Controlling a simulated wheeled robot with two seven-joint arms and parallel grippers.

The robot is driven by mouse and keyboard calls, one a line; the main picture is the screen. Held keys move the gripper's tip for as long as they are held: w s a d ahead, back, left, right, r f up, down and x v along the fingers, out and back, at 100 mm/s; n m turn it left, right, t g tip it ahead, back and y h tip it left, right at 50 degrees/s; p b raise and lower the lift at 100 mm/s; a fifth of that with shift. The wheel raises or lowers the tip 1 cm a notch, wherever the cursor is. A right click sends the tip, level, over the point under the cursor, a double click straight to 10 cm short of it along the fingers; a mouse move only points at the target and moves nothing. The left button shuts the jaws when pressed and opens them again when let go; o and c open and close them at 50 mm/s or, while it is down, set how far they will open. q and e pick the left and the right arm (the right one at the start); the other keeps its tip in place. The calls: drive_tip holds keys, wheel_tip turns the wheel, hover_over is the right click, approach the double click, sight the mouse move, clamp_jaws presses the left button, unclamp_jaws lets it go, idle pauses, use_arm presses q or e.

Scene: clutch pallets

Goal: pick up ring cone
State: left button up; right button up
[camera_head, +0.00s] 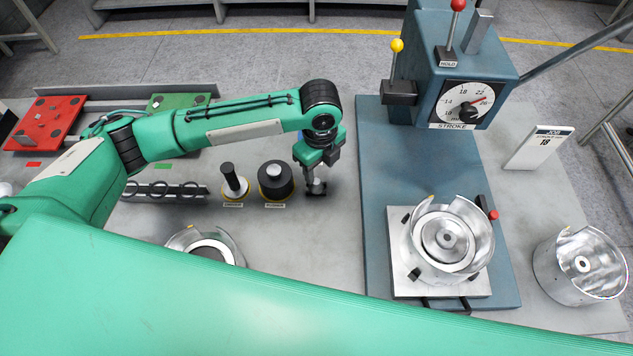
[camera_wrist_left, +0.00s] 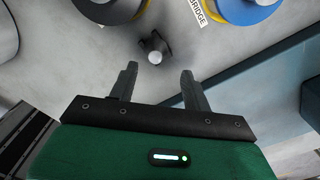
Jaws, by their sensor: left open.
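My left gripper (camera_head: 316,182) points down at the grey table, just right of two labelled tools. It is open and empty. In the left wrist view, its two fingers (camera_wrist_left: 160,72) are spread, and a small dark piece with a pale round top (camera_wrist_left: 155,48) lies beyond the fingertips, apart from them. A pale cone-like piece with a black handle (camera_head: 233,182) stands upright on a yellow-edged base. A dark cylinder with a knob (camera_head: 276,180) stands beside it. I cannot tell for sure which is the ring cone, as the labels are too small. My right gripper is not in view.
A blue press (camera_head: 450,70) with a dial stands to the right, a silver drum (camera_head: 450,240) on its base. Another drum (camera_head: 580,265) is at far right, and one (camera_head: 205,245) is partly hidden at front. Red (camera_head: 45,122) and green (camera_head: 180,102) plates lie at back left.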

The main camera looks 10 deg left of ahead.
sight(316, 181)
use_arm(q)
drive_tip(key=f, duration=0.1)
drive_tip(key=f+p, duration=0.1)
drive_tip(key=f, duration=0.1)
drive_tip(key=shift+s+a+f, duration=0.3)
drive_tip(key=shift+a+f, duration=0.05)
drive_tip(key=shift+a, duration=0.05)
drive_tip(key=shift+f, duration=0.45)
drive_tip(key=c, duration=1.1)
